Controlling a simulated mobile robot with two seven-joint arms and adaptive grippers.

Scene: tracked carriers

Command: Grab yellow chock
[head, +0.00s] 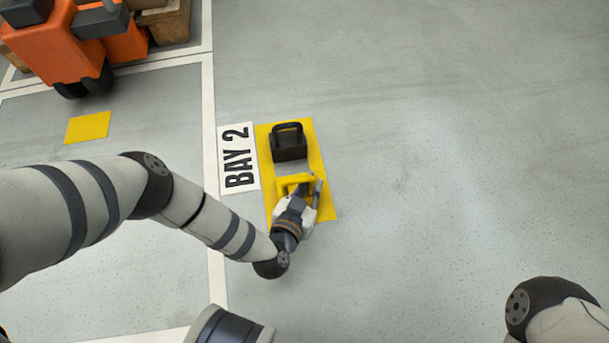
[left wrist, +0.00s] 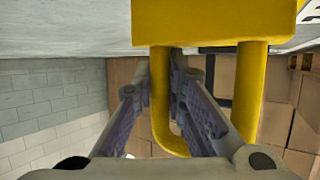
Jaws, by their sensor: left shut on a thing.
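The yellow chock (head: 292,181), a block with a loop handle, is at the lower part of the yellow floor marking, partly hidden by my left gripper (head: 306,187). In the left wrist view the chock's block (left wrist: 215,22) fills the top and its handle hangs between and beside the fingers. My left gripper (left wrist: 165,75) is shut on the handle. I cannot tell whether the chock touches the floor. My right gripper is out of view; only part of my right arm shows at the lower right.
A black chock (head: 289,147) with a handle stands just beyond on the yellow floor marking (head: 318,158). A BAY 2 sign (head: 239,158) lies left of it. An orange vehicle (head: 62,50) and brown boxes (head: 168,22) are at the top left. Floor to the right is clear.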

